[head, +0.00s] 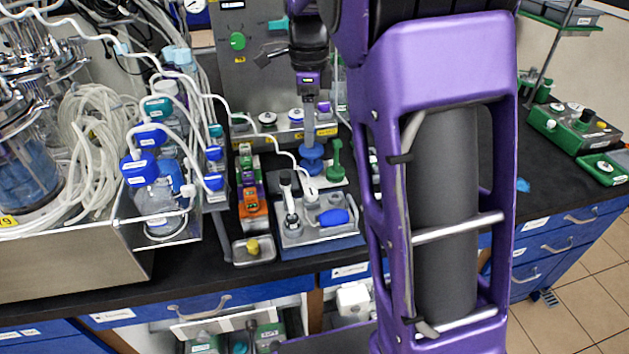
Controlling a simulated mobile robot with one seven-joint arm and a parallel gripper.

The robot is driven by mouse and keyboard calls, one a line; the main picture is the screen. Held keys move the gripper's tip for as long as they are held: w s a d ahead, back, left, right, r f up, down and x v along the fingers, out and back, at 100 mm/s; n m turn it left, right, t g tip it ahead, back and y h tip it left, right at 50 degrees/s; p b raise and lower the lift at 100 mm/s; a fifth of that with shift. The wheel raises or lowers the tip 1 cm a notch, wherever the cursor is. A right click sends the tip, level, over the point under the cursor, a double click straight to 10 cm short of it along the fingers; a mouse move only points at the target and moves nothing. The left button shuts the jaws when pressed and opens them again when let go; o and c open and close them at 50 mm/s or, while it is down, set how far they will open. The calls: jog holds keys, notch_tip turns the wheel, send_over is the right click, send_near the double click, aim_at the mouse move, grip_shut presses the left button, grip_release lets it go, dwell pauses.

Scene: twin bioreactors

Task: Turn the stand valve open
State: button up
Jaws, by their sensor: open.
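A small grey stand (292,238) sits near the front edge of the black bench, with a blue lever-like handle (334,217) at its right side. Upright posts and a white tube fitting stand on it. A blue knob-like part (312,158) and a green upright handle (336,160) show just behind it. I cannot tell for sure which of these is the stand valve. My gripper (309,122) points down above the blue knob-like part, behind the blue handle in the picture. Its jaws are open, though the fingertips are small and hard to make out. Contact with anything is unclear.
An orange and green block (252,195) and a metal tray (254,249) stand left of the grey stand. Bottles with blue caps (147,135) and looping white tubes crowd the left. A grey panel (240,75) rises behind. My purple arm hides the bench to the right.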

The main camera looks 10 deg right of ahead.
aim_at(310, 191)
notch_tip(310, 191, down, 17)
jog(key=shift+r+b, duration=0.1)
jog(key=shift+b, duration=1.1)
grip_shut()
